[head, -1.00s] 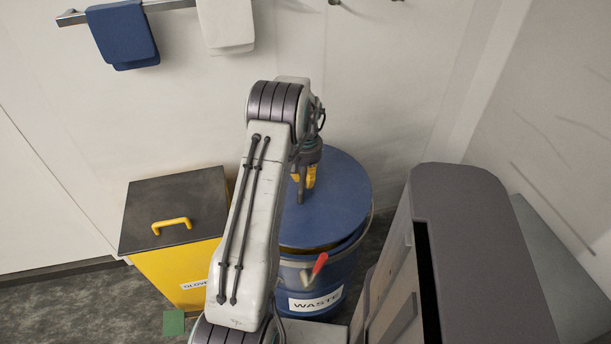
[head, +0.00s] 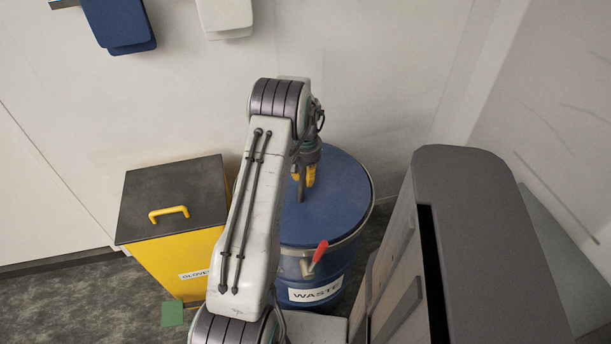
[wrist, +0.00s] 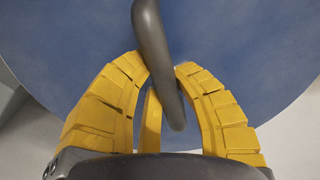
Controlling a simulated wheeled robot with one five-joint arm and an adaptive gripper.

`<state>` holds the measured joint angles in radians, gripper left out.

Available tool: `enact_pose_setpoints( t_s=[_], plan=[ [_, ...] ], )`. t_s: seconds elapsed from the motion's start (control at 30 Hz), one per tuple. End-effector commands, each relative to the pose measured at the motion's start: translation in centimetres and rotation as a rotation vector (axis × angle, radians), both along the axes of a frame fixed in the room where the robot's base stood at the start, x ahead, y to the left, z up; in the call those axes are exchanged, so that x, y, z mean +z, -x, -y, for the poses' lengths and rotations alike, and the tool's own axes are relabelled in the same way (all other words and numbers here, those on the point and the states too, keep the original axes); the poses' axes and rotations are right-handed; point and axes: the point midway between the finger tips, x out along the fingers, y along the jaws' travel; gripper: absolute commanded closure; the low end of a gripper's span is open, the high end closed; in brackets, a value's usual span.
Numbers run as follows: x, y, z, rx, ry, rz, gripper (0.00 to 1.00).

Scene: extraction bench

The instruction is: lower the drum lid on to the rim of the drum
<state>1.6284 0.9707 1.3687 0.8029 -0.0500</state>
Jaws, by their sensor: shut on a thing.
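The blue drum lid (head: 338,198) lies flat across the top of the blue WASTE drum (head: 330,273) in the head view. Its visible edge meets the pale rim, with no gap showing at the front; the far left side is hidden behind my arm. My gripper (head: 304,176) is above the lid, pointing down. In the wrist view my yellow fingers (wrist: 165,85) are shut around the lid's grey bar handle (wrist: 153,40), with the blue lid (wrist: 240,60) filling the background. A red-tipped lever (head: 320,252) sits on the drum's front.
A yellow glove bin (head: 185,255) with a dark top stands left of the drum. A grey cabinet (head: 475,230) stands close on the right. A green square (head: 172,314) lies on the floor.

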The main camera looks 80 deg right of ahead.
Motion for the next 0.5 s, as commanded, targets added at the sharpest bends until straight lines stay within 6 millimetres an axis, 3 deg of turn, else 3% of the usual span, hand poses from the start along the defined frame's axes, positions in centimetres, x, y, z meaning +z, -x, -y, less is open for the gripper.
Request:
enact_pose_setpoints(
  t_s=[0.5],
  plan=[
    [-0.16, 0.01, 0.14, 0.000, 0.004, 0.000, 1.00]
  ],
)
